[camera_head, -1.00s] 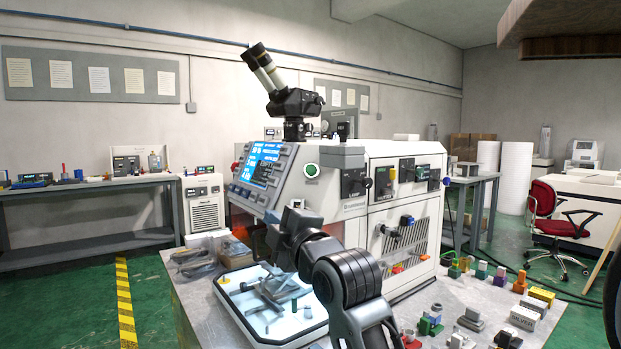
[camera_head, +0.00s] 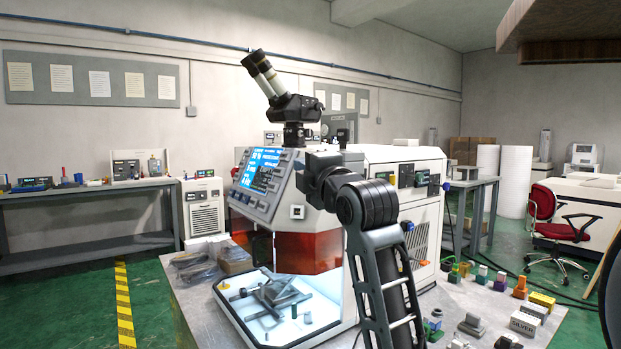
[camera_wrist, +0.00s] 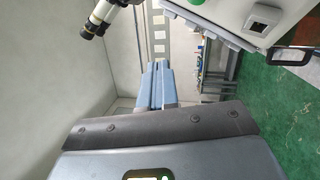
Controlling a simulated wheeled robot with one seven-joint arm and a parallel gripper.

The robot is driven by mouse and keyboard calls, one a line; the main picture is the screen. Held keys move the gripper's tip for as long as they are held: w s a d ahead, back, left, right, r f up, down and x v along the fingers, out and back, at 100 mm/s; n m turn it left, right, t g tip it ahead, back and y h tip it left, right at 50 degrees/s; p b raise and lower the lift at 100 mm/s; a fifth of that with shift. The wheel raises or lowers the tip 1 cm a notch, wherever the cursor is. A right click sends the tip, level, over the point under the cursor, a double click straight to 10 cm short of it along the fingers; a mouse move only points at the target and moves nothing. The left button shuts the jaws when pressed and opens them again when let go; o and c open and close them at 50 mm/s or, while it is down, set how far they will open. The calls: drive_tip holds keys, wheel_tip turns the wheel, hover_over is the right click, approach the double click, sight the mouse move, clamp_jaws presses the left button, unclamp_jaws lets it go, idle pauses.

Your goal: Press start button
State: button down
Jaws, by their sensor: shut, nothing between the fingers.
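The machine (camera_head: 340,228) is a white cabinet with a sloped blue screen (camera_head: 262,170) and keys on its front. A small white square fitting (camera_head: 297,211) with a dark centre sits below the screen; a similar square fitting (camera_wrist: 265,18) shows at the upper right in the wrist view. My gripper's blue-grey fingers (camera_wrist: 160,82) are together and empty in the wrist view, beside the machine front. In the head view my wrist covers the panel's right part and the fingers cannot be made out.
A microscope (camera_head: 290,105) stands on top of the machine. A lit white tray (camera_head: 245,318) with metal fixtures lies before its orange window (camera_head: 300,252). Several small coloured blocks stand at the table's right. Open floor lies left.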

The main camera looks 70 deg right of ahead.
drive_tip(key=w+d+f+b, duration=0.1)
drive_tip(key=d+f+b, duration=0.1)
drive_tip(key=d, duration=0.5)
drive_tip(key=shift+w+f+b, duration=0.25)
drive_tip(key=shift+w+b, duration=0.1)
drive_tip(key=shift+b, duration=0.05)
drive_tip(key=shift+d+f, duration=0.1)
drive_tip(key=shift+d, duration=0.05)
idle(1.6)
drive_tip(key=shift+d, duration=0.3)
drive_tip(key=shift+w+d+f+b, duration=0.15)
drive_tip(key=shift+d+f+b, duration=0.05)
drive_tip(key=shift+d+b, duration=0.2)
idle(0.6)
drive_tip(key=shift+a+r, duration=0.1)
drive_tip(key=shift+a, duration=0.1)
drive_tip(key=shift+a+r, duration=0.15)
drive_tip(key=shift+a, duration=0.45)
